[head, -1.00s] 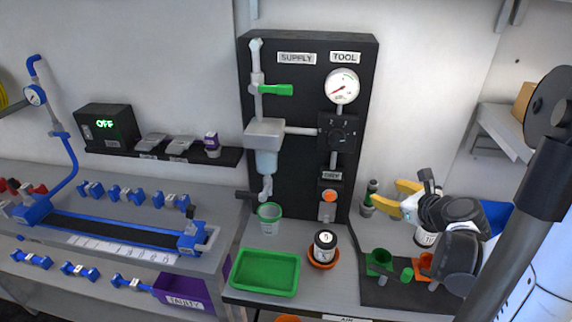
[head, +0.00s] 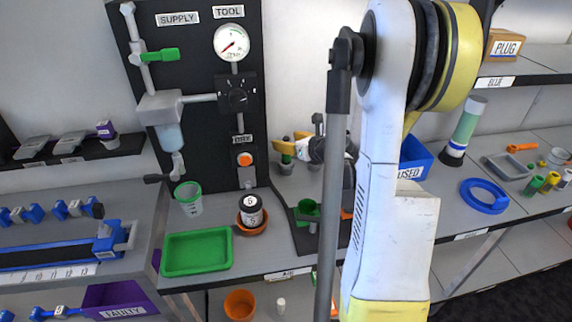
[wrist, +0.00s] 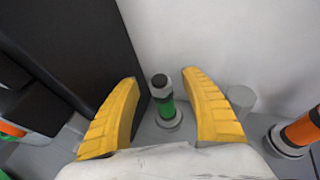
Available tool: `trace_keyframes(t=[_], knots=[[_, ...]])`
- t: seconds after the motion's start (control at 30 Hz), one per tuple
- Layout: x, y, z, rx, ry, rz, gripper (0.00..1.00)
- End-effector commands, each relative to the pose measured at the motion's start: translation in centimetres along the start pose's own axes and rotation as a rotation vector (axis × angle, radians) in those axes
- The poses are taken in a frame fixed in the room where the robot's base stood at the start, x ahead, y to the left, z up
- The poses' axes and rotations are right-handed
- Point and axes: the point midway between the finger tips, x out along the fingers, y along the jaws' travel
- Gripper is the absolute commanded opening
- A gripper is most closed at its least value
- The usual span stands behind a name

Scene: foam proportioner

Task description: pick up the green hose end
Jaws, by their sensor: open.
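The green hose end (wrist: 166,106), a small green cylinder with a black top, stands upright in a round grey base in the wrist view. In the head view the green hose end (head: 286,158) is small and partly hidden by my gripper, beside the black panel. My gripper (head: 288,143) has yellow fingers and is open. In the wrist view the fingers of my gripper (wrist: 160,85) lie on either side of the hose end, with gaps showing on both sides. Whether the fingers are down at its height is hard to tell.
The black panel (head: 190,80) rises close on the left. An orange-banded cylinder (wrist: 303,130) stands to the right in the wrist view. A green tray (head: 197,251) lies at the front left.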

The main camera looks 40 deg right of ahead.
Motion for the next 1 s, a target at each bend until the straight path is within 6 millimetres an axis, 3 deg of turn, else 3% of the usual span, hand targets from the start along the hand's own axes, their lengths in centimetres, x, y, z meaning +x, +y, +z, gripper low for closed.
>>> trace_keyframes(t=[0.1,0.27,0.47,0.87,1.0], knots=[[1.1,0.0,-0.1,0.001,0.000,0.001,0.54],[1.0,0.0,0.1,0.001,0.000,0.000,0.54],[1.0,0.0,0.0,0.001,0.000,0.000,0.00],[1.0,0.0,0.1,0.000,0.000,0.000,0.00],[0.4,0.0,1.4,0.000,0.000,0.000,0.00]])
